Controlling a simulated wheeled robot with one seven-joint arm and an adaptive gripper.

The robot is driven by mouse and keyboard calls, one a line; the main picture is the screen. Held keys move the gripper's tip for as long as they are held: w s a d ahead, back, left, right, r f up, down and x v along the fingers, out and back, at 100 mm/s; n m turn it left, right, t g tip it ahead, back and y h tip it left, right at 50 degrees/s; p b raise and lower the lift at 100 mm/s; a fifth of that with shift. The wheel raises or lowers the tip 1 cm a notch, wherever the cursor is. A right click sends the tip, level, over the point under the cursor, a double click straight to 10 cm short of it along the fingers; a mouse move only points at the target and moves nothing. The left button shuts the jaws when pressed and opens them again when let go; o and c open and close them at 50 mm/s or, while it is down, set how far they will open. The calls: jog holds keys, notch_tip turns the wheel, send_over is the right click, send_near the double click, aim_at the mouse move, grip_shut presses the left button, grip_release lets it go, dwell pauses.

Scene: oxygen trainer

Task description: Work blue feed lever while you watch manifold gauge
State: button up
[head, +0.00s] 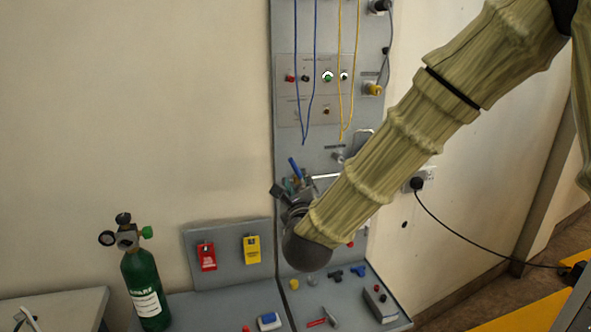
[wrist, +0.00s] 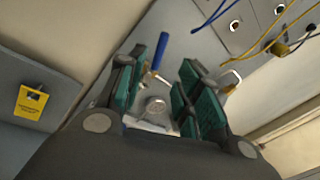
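The blue feed lever (head: 294,167) stands tilted on the grey upright panel, just above my gripper (head: 288,187) in the head view. In the wrist view the blue lever (wrist: 160,51) rises beyond and between the fingertips of my gripper (wrist: 163,66). The fingers are apart, with teal pads, and nothing shows gripped. Whether a pad touches the lever's metal stem cannot be told. A round silvery fitting (wrist: 155,106) sits between the fingers; I cannot tell if it is the manifold gauge. My arm hides part of the panel, and no gauge reading is legible.
Blue and yellow cords (head: 341,100) hang down the panel above the lever. A red tag (head: 206,257) and a yellow tag (head: 251,249) are on a board at left. A green cylinder (head: 146,286) stands further left. Small parts lie on the grey shelf (head: 276,300) below.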

aim_at(296, 169)
jog(key=w+p, duration=0.3)
jog(key=w, duration=0.7)
jog(key=shift+w+p, duration=0.35)
jog(key=shift+p, duration=0.05)
grip_shut()
